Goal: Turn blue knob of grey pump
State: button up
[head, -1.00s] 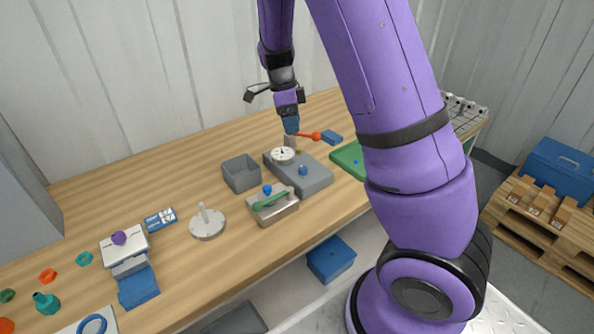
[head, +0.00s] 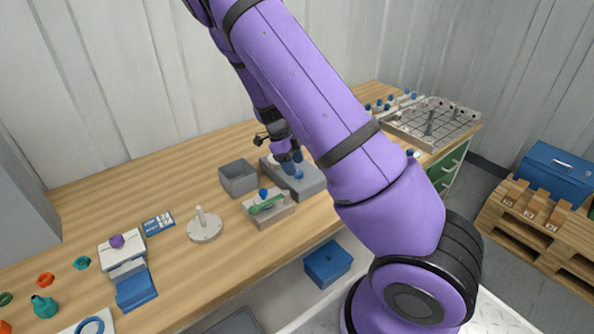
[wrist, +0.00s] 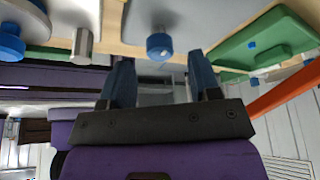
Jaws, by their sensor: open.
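The grey pump (head: 312,184) is a flat grey block on the bench, partly hidden behind my arm. A small blue knob (head: 299,174) sits on it, close to my gripper (head: 291,160). In the wrist view the blue knob (wrist: 160,46) shows ahead of my gripper (wrist: 161,60), roughly midway between the two blue fingers. The fingers are apart with nothing between them, and I see no contact with the knob. The pump's white dial is mostly hidden by my gripper in the head view.
A silver device (head: 270,212) with a green handle and its own blue knob stands just in front. A green tray (wrist: 265,40) and an orange bar (wrist: 290,92) show at right in the wrist view.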

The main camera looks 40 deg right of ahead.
aim_at(299, 175)
jog(key=shift+x, duration=1.45)
jog(key=c, duration=0.9)
